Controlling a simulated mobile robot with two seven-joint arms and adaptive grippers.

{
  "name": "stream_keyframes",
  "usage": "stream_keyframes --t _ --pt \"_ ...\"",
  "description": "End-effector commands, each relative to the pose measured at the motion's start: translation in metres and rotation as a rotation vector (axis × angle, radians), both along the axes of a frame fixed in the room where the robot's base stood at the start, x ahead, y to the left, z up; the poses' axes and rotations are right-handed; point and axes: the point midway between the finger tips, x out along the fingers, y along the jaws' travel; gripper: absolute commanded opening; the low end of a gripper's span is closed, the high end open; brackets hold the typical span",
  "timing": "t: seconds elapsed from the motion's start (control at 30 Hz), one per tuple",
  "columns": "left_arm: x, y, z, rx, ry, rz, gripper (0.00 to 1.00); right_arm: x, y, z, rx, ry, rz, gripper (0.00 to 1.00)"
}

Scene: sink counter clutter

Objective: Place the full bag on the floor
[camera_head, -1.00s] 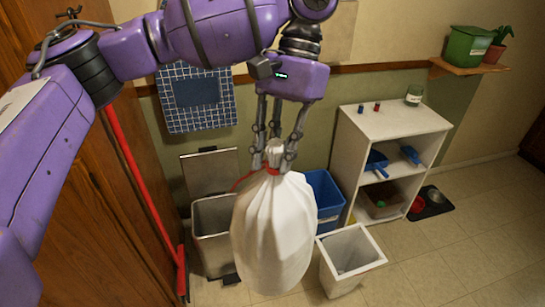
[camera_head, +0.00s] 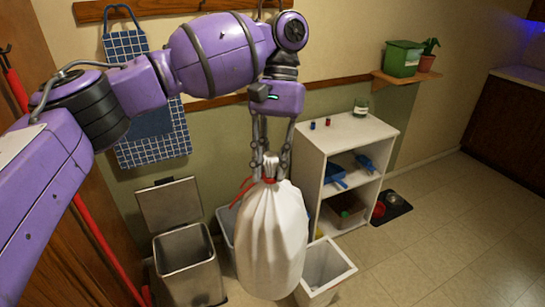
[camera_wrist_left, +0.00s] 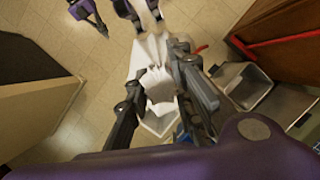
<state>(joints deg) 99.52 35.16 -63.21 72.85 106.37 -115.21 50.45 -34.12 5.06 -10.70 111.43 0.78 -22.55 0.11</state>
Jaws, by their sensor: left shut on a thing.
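The full bag (camera_head: 272,238) is white with a red tie and hangs upright from my left gripper (camera_head: 270,165) in the head view. The fingers are shut on its gathered neck, and the bag is held in the air in front of the bins. In the left wrist view the fingers of my left gripper (camera_wrist_left: 160,85) pinch the white bag top (camera_wrist_left: 159,88) between them. The floor (camera_head: 440,240) is pale tile and shows at the right in the head view.
An open metal bin (camera_head: 188,270) stands left of the bag, and a white bin (camera_head: 335,268) stands to its right. A blue bin is mostly hidden behind the bag. A white shelf (camera_head: 345,135) stands behind, with a dark mat (camera_head: 398,207) beside it. Right-hand floor is clear.

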Motion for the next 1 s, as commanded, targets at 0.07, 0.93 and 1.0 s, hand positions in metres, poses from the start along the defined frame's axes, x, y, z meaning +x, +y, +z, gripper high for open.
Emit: stream_keyframes --t 0.07,0.93,1.0 --pt "-0.003 0.003 -0.006 0.001 -0.002 -0.112 0.0 -0.001 0.0 0.0 0.001 0.001 -0.002 0.0" --pt "-0.027 0.037 -0.089 0.0 -0.003 -1.251 0.0 -0.002 -0.002 0.0 -0.004 0.002 0.002 0.0" --pt "-0.027 0.037 -0.089 0.0 -0.003 -1.266 0.0 0.0 -0.001 0.0 -0.003 0.0 0.004 0.0"
